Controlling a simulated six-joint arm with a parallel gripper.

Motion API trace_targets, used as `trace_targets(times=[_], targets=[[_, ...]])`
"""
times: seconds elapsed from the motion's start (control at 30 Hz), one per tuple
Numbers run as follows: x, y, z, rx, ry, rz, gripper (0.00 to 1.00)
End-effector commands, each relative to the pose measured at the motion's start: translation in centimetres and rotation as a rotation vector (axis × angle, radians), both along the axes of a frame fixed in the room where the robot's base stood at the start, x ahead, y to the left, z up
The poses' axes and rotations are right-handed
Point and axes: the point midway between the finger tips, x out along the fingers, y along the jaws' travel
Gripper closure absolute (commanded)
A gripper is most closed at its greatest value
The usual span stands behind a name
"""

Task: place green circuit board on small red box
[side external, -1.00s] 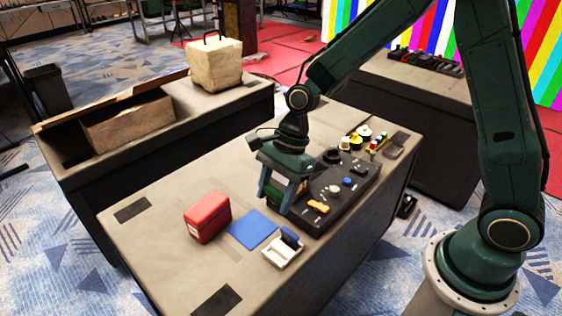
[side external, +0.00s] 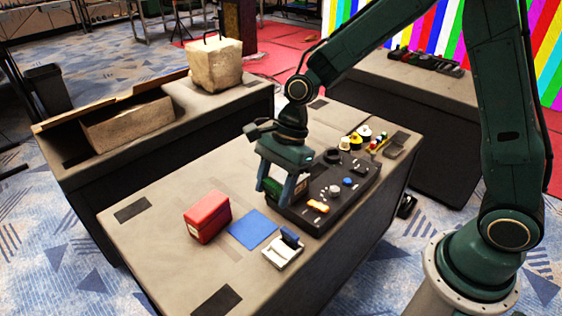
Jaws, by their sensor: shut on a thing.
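The small red box (side external: 207,217) stands on the near table, left of the blue square. My gripper (side external: 274,195) points down at the left end of the black control panel, to the right of and behind the red box. It is shut on the green circuit board (side external: 272,190), of which only a small dark green part shows between the fingers. The board's lower edge and its exact height above the table are hard to tell. The top of the red box is bare.
The black control panel (side external: 349,190) with knobs and an orange piece lies beside my gripper. A blue square (side external: 252,229) and a white holder (side external: 275,257) with a blue part lie in front. Small coloured items (side external: 364,131) stand at the table's far end.

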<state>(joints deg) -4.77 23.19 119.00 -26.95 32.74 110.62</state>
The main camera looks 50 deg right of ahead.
Motion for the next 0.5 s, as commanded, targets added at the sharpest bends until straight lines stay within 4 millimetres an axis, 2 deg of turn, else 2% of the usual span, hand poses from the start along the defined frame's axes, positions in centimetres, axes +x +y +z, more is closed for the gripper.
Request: trace_targets(times=[0.27,0.5], targets=[[2.4,1.2,1.0,0.000,-0.002,-0.010,0.72],[6.2,2.9,2.6,0.000,-0.003,-0.021,0.72]])
